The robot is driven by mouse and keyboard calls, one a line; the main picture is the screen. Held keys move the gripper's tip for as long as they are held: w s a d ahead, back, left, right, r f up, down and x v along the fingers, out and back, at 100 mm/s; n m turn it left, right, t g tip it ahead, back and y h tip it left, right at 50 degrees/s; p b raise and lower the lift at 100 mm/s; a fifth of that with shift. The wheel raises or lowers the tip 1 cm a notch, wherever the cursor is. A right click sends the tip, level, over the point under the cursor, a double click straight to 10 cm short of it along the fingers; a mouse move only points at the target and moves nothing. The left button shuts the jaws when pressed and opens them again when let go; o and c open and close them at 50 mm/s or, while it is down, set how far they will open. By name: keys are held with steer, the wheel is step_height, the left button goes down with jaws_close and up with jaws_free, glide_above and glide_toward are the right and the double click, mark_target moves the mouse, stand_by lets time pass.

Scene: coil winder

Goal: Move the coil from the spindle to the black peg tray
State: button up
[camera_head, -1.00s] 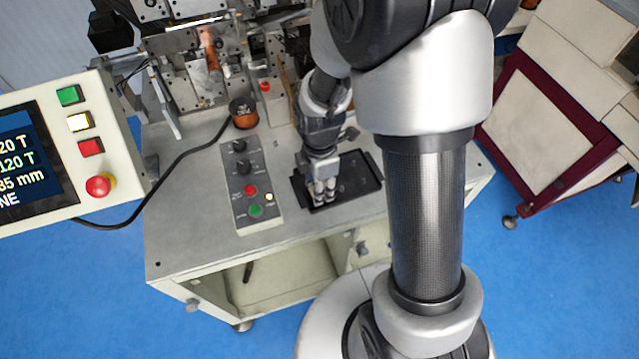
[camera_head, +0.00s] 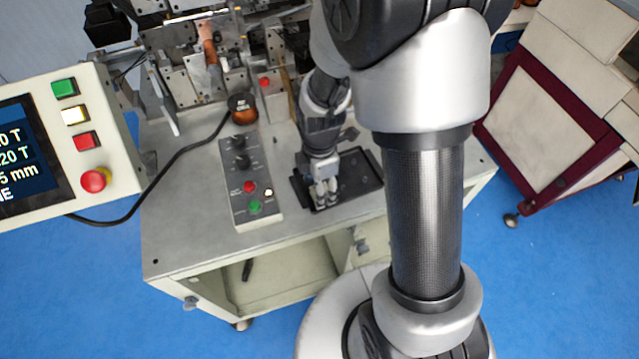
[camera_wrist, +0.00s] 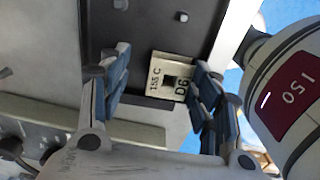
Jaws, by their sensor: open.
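The coil (camera_wrist: 166,82) shows in the wrist view as a pale square flange with a dark square hole, marked "155 C" and "D6". It is between my two fingers, at the edge of the black peg tray (camera_wrist: 150,30); the rest of it is hidden below the flange. My gripper (camera_wrist: 160,92) is open, with a finger on either side of the coil and gaps visible. In the head view my gripper (camera_head: 327,192) points down over the front left part of the tray (camera_head: 360,180), and I cannot make out the coil there. The tray has several small pegs.
The control box (camera_head: 247,190) with knobs and buttons stands just left of the tray. A copper wire spool (camera_head: 243,110) and the winder (camera_head: 205,65) are behind. The screen panel (camera_head: 75,150) is at left. The tray lies near the table's front edge (camera_head: 330,228).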

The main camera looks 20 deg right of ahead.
step_height(320, 180, up, 12)
stand_by(0.7)
steer(key=shift+r, duration=0.1)
stand_by(0.3)
steer(key=s+r+m+t, duration=0.2)
steer(key=s+r+m, duration=0.3)
steer(key=s+m, duration=0.2)
steer(key=s+r+m+t+b, duration=0.1)
steer(key=s+r+m+t, duration=0.1)
steer(key=s+r+m, duration=0.3)
steer(key=s+m, duration=0.3)
steer(key=m, duration=0.3)
steer(key=shift+r+m+t, duration=0.3)
steer(key=shift+r, duration=0.1)
